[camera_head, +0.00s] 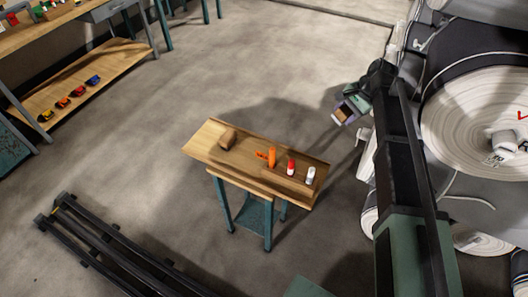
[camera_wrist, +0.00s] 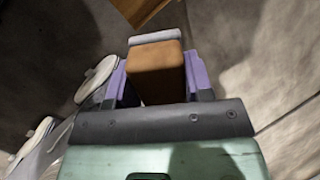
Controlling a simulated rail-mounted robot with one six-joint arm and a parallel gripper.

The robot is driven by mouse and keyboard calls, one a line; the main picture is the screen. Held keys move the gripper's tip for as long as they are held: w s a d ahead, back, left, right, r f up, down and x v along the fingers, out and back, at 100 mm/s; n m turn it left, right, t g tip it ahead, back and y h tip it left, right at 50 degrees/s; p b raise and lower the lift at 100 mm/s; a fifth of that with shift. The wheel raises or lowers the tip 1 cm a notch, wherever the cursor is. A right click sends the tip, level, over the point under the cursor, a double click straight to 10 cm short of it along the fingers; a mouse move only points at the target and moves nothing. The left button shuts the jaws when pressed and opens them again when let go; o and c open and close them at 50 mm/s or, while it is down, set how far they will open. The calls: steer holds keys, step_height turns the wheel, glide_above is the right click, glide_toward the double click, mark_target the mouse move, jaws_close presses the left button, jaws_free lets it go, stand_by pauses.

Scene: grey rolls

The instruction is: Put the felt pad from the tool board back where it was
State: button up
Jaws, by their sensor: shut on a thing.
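My gripper (camera_head: 345,110) is shut on a brown block with a pale layer at its far end, which looks like the felt pad (camera_wrist: 156,72). In the wrist view the purple fingers press on both sides of it. The gripper is in the air to the right of and beyond the wooden tool board (camera_head: 205,147), clear of it. The board lies on a small teal-legged stand. On it are a brown block (camera_head: 227,139), an orange tool (camera_head: 270,157), a red and white can (camera_head: 291,167) and a white bottle (camera_head: 310,175).
Large pale rolls (camera_head: 480,115) stand close on the right, beside my arm. A workbench (camera_head: 45,35) with a lower shelf holding several toy cars (camera_head: 63,102) is at the upper left. Dark rails (camera_head: 110,250) run at the lower left. Open concrete floor surrounds the stand.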

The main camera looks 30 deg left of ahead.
steer(key=s+a+f+n+h+b, duration=0.1)
steer(key=s+a+f, duration=0.1)
steer(key=a, duration=0.6)
steer(key=s+a+f+n+h+b, duration=0.1)
steer(key=a+n+h, duration=0.1)
steer(key=a, duration=0.6)
steer(key=n+t+h, duration=0.1)
steer(key=n+t, duration=0.1)
glide_above(251, 149)
steer(key=f, duration=0.2)
step_height(251, 149, down, 20)
steer(key=b, duration=2.1)
steer(key=shift+w, duration=0.1)
steer(key=shift+r, duration=0.3)
steer(key=shift+c, duration=0.3)
steer(key=shift+f, duration=0.2)
steer(key=o, duration=0.9)
steer(key=shift+r, duration=0.1)
